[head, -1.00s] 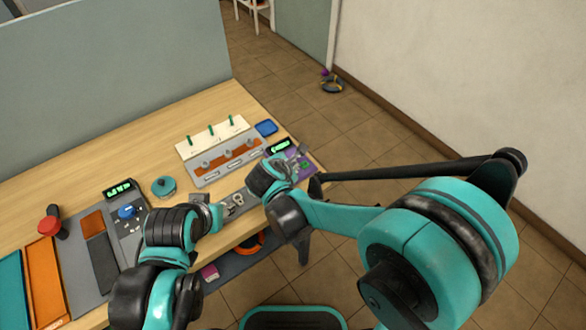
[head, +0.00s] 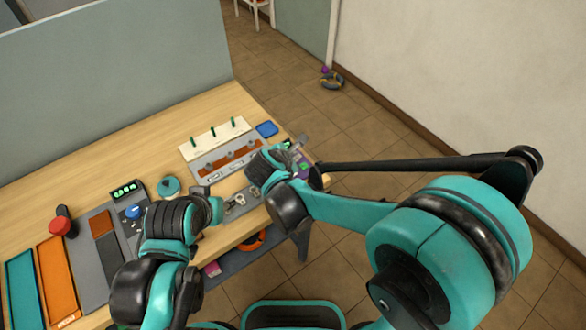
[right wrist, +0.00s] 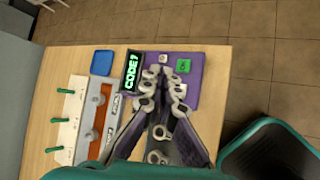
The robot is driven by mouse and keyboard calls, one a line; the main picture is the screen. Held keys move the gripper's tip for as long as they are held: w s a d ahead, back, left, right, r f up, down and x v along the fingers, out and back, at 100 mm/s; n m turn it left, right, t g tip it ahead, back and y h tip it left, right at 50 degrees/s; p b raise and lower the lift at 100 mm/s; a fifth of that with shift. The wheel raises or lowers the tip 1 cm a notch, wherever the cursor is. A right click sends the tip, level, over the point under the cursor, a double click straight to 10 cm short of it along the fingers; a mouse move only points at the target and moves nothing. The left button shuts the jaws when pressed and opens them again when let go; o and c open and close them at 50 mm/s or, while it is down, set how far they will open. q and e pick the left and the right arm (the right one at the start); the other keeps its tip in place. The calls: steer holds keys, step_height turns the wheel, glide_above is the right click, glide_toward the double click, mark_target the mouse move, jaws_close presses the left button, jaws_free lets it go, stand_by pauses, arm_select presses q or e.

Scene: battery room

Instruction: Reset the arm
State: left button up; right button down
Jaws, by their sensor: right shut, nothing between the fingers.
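My right arm reaches in from the right in the head view, and its gripper (head: 303,150) hangs over the right end of the wooden desk (head: 150,140). In the right wrist view the right gripper (right wrist: 163,92) is shut and empty, above a purple pad (right wrist: 208,72) with a green button (right wrist: 183,66). A black display reading CODE (right wrist: 131,73) stands beside the pad. My left gripper (head: 204,192) is over the desk's front part, largely hidden behind its own wrist; I cannot tell whether it is open.
A grey panel with an orange strip (head: 240,157) and green pegs lies on the desk, near a blue tray (head: 267,129). Teal (head: 22,290) and orange trays (head: 57,280) and a red knob (head: 60,227) are at the left. A grey partition (head: 110,75) stands behind; tiled floor is right.

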stand_by(0.8)
steer(key=s+d+r+m+y, duration=0.1)
steer(key=s+d+r+m, duration=0.1)
steer(key=s+d+m, duration=0.7)
steer(key=s+d+r+m+g+y, duration=0.1)
steer(key=s+d+r+m, duration=0.2)
steer(key=s+d+m, duration=0.6)
steer(key=m, duration=0.5)
steer(key=shift+r+g+y, duration=0.3)
steer(key=shift+r+y, duration=0.05)
steer(key=shift+y, duration=0.05)
steer(key=shift+s, duration=0.1)
